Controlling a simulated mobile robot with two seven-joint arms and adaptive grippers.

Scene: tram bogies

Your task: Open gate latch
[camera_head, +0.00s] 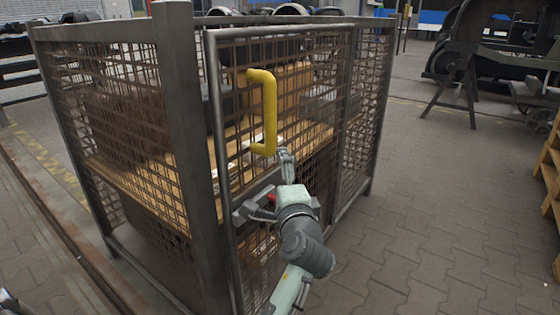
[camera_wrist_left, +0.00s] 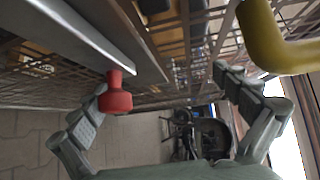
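The gate of a wire-mesh cage carries a yellow handle (camera_head: 266,112), which also shows at the top right of the left wrist view (camera_wrist_left: 275,42). Below the handle is a grey metal latch (camera_head: 250,207) with a red knob (camera_head: 271,197). In the left wrist view the red knob (camera_wrist_left: 116,93) sits at the end of the grey latch bar (camera_wrist_left: 85,35). My left gripper (camera_head: 278,176) is open at the latch. Its fingers (camera_wrist_left: 161,84) stand wide apart; the knob is close to the left-hand finger, and I cannot tell whether they touch. My right gripper is not in view.
Paved floor (camera_head: 430,215) is free to the right. A wooden pallet stack (camera_head: 550,175) stands at the right edge. Wheel machinery (camera_head: 480,40) stands at the back right.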

